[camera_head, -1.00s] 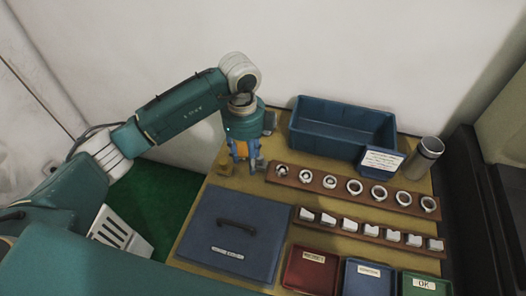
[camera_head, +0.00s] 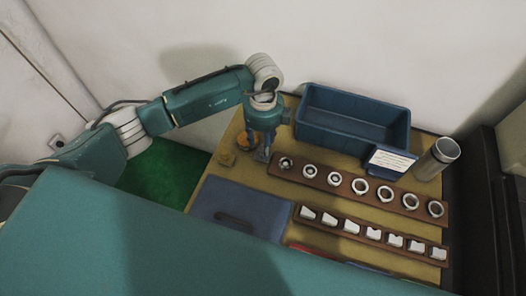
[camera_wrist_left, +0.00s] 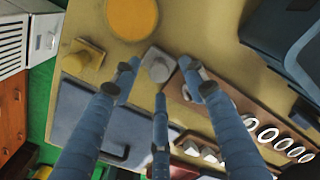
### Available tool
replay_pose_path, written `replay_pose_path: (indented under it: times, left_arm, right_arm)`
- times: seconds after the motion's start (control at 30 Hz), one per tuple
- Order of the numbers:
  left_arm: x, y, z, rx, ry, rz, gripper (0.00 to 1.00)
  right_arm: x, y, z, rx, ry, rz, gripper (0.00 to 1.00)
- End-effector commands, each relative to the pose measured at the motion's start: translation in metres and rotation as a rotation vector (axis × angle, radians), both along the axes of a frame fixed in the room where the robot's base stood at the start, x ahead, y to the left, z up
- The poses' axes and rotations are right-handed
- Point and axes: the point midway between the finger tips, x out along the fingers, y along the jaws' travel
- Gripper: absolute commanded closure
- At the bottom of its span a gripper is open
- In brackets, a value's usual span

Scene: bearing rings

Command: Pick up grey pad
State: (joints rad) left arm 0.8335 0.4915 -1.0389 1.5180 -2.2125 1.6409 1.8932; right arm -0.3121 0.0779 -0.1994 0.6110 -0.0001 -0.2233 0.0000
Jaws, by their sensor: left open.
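The grey pad (camera_wrist_left: 158,66) is a small light-grey block on the tan table top. In the left wrist view it sits between the spread fingertips of my left gripper (camera_wrist_left: 159,74), apart from them as far as I can tell. In the head view my left gripper (camera_head: 262,154) points down at the left end of the rear brown rack, and its fingers largely hide the pad. The left gripper is open and empty. My right gripper is not in view.
A yellow block (camera_head: 226,159) and an orange disc (camera_head: 243,141) lie left of the gripper. The brown rack (camera_head: 322,184) with several rings is close on the right. A blue bin (camera_head: 345,131) stands behind, a metal cup (camera_head: 437,158) at right. A blue lidded case (camera_head: 207,196) lies in front.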

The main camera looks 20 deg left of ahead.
Motion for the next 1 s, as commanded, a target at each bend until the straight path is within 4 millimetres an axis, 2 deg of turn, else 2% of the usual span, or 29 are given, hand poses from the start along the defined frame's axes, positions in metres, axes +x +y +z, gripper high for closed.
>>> replay_pose_path:
  times: [0.03, 0.2, 0.5, 0.7, 0.73, 1.0]
  left_arm:
    - [-0.001, 0.001, -0.006, 0.002, 0.005, 0.001, 0.57]
    - [0.000, 0.002, -0.029, 0.001, 0.002, 0.001, 0.57]
    - [0.000, 0.002, -0.035, 0.001, 0.000, 0.000, 0.57]
    - [0.000, 0.002, -0.034, 0.001, 0.000, 0.000, 0.97]
    - [0.000, 0.002, -0.034, 0.001, 0.000, 0.000, 1.00]
    - [0.000, 0.002, -0.034, 0.001, 0.000, 0.000, 1.00]
  right_arm:
    - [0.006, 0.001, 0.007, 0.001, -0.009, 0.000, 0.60]
    - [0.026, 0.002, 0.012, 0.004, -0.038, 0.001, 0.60]
    - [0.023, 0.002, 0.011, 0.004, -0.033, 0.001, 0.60]
    - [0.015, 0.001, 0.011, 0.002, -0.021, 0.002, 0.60]
    - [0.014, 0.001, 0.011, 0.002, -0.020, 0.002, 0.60]
    - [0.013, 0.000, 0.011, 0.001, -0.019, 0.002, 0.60]
